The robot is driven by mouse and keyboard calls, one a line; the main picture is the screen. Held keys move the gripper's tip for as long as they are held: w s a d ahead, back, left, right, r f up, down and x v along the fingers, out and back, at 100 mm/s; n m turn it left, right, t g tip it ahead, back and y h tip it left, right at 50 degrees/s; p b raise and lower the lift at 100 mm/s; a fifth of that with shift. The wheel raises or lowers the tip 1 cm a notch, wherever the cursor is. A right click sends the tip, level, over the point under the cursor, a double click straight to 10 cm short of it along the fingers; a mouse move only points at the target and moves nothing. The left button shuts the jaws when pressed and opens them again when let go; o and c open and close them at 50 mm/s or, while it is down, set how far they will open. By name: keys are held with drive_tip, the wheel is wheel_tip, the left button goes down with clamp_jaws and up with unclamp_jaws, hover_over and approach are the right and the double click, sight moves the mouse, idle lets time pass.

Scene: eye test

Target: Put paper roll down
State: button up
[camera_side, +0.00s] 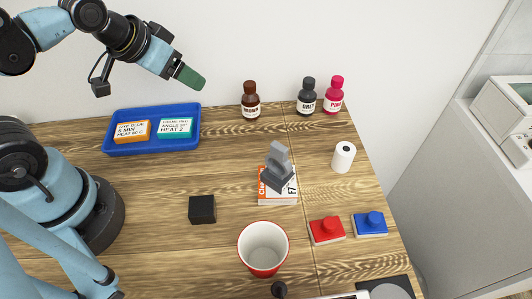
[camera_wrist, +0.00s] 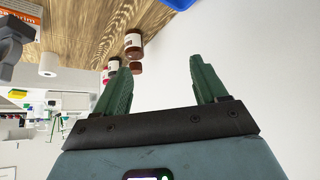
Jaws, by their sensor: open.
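A white paper roll (camera_side: 343,157) stands upright on the right part of the wooden table in the side view. It also shows at the left of the wrist view (camera_wrist: 48,65). My gripper (camera_side: 196,82) is raised at the upper left of the side view, above the blue tray and far from the roll. In the wrist view my gripper's two green fingers (camera_wrist: 160,85) are spread apart with nothing between them.
A blue tray (camera_side: 152,147) holds two labelled boxes. Brown (camera_side: 251,103), grey (camera_side: 307,100) and pink (camera_side: 333,98) bottles stand at the back. A grey object (camera_side: 279,167) sits on an orange-white box (camera_side: 277,196). A black cube (camera_side: 202,210), a cup (camera_side: 263,262), and red (camera_side: 327,230) and blue (camera_side: 370,224) blocks stand nearer.

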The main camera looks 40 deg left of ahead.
drive_tip(key=w+d+r+m+g+h, duration=0.25)
drive_tip(key=w+d+m, duration=0.45)
drive_tip(key=d, duration=0.4)
drive_tip(key=m+g+h, duration=0.2)
drive_tip(key=m+g, duration=0.1)
drive_tip(key=m, duration=0.4)
approach(346, 149)
drive_tip(key=shift+x, duration=6.2)
drive_tip(key=shift+c, duration=0.5)
drive_tip(key=c, duration=1.1)
drive_tip(key=shift+o, duration=0.2)
drive_tip(key=shift+r, duration=0.1)
